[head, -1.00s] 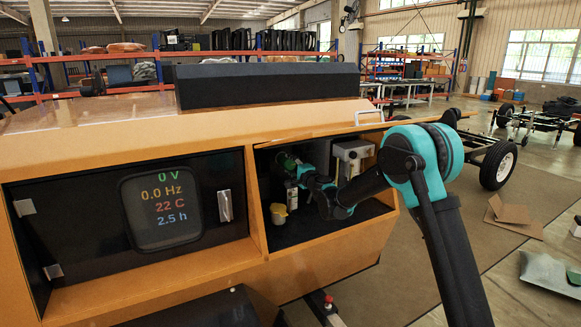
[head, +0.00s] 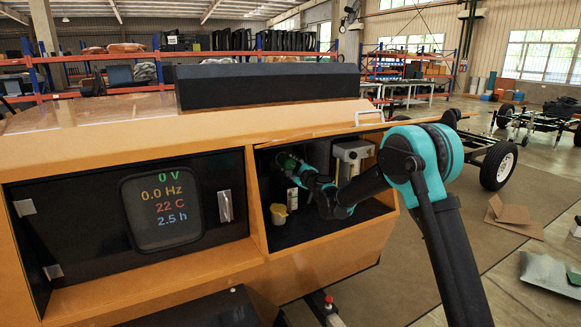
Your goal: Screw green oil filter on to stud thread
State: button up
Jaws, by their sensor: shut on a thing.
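The green oil filter (head: 287,160) shows as a small dark green shape at the upper left inside the open compartment of the orange light tower (head: 330,258). My gripper (head: 296,168) is inside the compartment, shut on the filter. The gripper's fingers are small and dark here, so their exact hold is hard to see. The stud thread is not visible. I cannot tell whether the filter touches it.
A yellow cup-like part (head: 278,214) sits low at the compartment's left side. A white-grey box (head: 352,152) is mounted at the back right. The orange compartment frame surrounds my arm. A dark display panel (head: 160,210) is to the left.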

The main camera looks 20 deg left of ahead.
jog(key=shift+w, duration=0.1)
jog(key=m, duration=0.5)
dwell(0.5)
jog(key=m, duration=0.5)
jog(key=shift+w+r, duration=0.1)
jog(key=o, duration=1.5)
